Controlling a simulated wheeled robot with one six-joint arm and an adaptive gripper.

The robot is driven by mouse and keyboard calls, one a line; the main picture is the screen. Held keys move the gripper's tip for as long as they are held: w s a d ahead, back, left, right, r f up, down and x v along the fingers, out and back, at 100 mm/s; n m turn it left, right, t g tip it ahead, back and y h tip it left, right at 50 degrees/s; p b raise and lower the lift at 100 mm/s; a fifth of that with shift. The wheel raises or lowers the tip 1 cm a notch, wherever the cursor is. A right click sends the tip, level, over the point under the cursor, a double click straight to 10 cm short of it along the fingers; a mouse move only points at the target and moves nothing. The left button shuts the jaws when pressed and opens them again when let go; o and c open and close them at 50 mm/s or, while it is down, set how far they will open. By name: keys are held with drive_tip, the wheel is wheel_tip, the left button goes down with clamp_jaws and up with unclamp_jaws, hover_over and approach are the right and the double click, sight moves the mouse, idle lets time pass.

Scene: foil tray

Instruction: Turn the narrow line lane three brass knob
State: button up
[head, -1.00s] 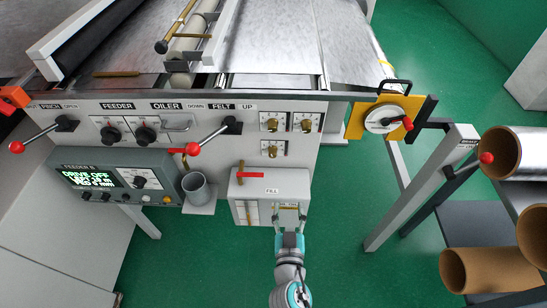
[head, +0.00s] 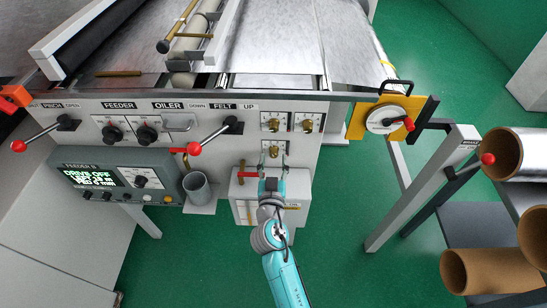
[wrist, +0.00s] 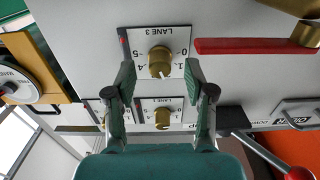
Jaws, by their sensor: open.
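The lane 3 brass knob (head: 273,151) is the lower single knob on the grey machine front, below two other brass knobs. In the wrist view the lane 3 knob (wrist: 160,62) sits on its white plate, marked LANE 3, with a scale of numbers. My gripper (head: 273,162) is at the front panel, just below the knob in the head view. In the wrist view my gripper (wrist: 160,74) is open, one finger on each side of the knob, with visible gaps. Whether the fingertips reach the knob's depth is hard to tell.
The lane 1 knob (wrist: 162,118) shows between my fingers farther down the wrist view. A red lever (wrist: 250,46) lies right of the lane 3 plate. A grey FILL box (head: 240,205) stands below the panel, partly behind my arm. A yellow plate with a handwheel (head: 385,118) is at right.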

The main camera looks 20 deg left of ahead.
drive_tip(key=shift+x, duration=0.85)
clamp_jaws()
